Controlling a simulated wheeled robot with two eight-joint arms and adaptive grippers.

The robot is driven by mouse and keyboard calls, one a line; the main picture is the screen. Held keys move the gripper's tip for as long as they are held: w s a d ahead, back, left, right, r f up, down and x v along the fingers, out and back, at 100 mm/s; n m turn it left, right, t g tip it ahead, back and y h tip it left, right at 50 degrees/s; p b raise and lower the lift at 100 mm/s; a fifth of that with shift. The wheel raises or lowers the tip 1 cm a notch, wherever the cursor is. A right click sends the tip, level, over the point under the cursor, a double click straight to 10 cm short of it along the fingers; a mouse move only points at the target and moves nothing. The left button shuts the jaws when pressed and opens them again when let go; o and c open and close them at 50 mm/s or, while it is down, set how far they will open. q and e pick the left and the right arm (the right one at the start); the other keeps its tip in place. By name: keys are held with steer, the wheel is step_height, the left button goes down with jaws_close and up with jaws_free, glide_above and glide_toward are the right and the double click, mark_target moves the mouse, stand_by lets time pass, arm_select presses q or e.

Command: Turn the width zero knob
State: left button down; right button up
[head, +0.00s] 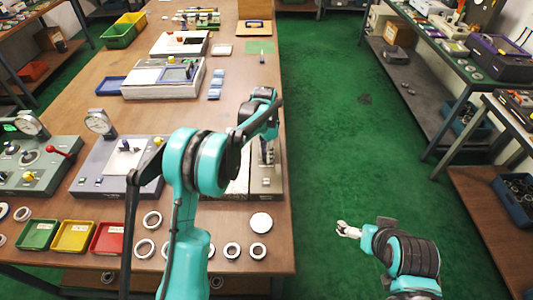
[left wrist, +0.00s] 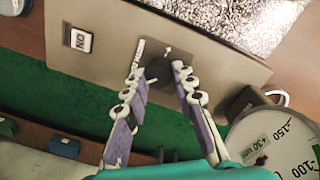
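The width zero knob (left wrist: 159,73) is small and dark, on the beige panel (left wrist: 105,65) of a device in the left wrist view. Printed text and a small arrow are beside it. My left gripper (left wrist: 158,80) is at the knob, one fingertip on each side. The fingers stand apart, and I cannot tell whether either touches the knob. In the head view my left gripper (head: 266,152) is over the device (head: 273,186) at the table's right edge, and my arm hides the knob. My right gripper (head: 347,230) is over the green floor, away from the table.
A round dial gauge (left wrist: 275,145) is close to my left gripper in the left wrist view. A white button (left wrist: 78,40) is on the panel. Bearing rings (head: 232,250) and a red tray (head: 108,238) are at the table's front.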

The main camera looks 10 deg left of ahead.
mark_target(265, 155)
arm_select(q)
steer(key=shift+n, duration=0.4)
steer(key=n+p, duration=0.1)
steer(key=n, duration=0.3)
steer(key=shift+a+n, duration=0.1)
steer(key=shift+n, duration=0.2)
steer(key=n+p, duration=0.1)
steer(key=n, duration=0.5)
steer(key=shift+n, duration=0.3)
steer(key=c, duration=1.2)
jaws_free()
steer(key=r, duration=1.2)
steer(key=shift+a, duration=0.25)
